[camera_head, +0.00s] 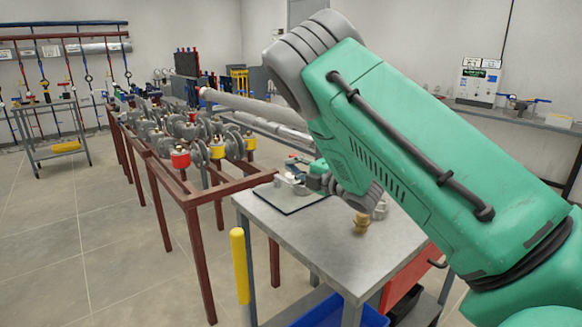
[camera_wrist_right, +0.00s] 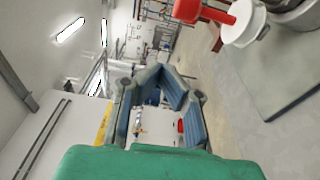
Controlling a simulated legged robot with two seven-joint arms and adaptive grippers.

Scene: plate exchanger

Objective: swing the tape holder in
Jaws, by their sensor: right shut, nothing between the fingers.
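A small device with a red arm (camera_wrist_right: 200,12) and a white round part (camera_wrist_right: 244,24) stands at the upper right of the right wrist view, next to a grey round body (camera_wrist_right: 300,12). I take it to be the tape holder, but its shape is cut off by the frame. In the head view the device (camera_head: 292,184) sits on a dark mat on the table, partly hidden by my right gripper (camera_head: 312,178). My right gripper is beside it. In the wrist view the blue-grey fingers (camera_wrist_right: 158,76) meet at their tips, with nothing between them. My left gripper is out of view.
The grey worktable (camera_head: 345,255) also holds brass (camera_head: 362,222) and grey fittings near my wrist. A dark red frame (camera_head: 190,195) with valves and pipes stands to the left. A yellow post (camera_head: 240,265) is at the table's left edge. My green right arm hides much of the right side.

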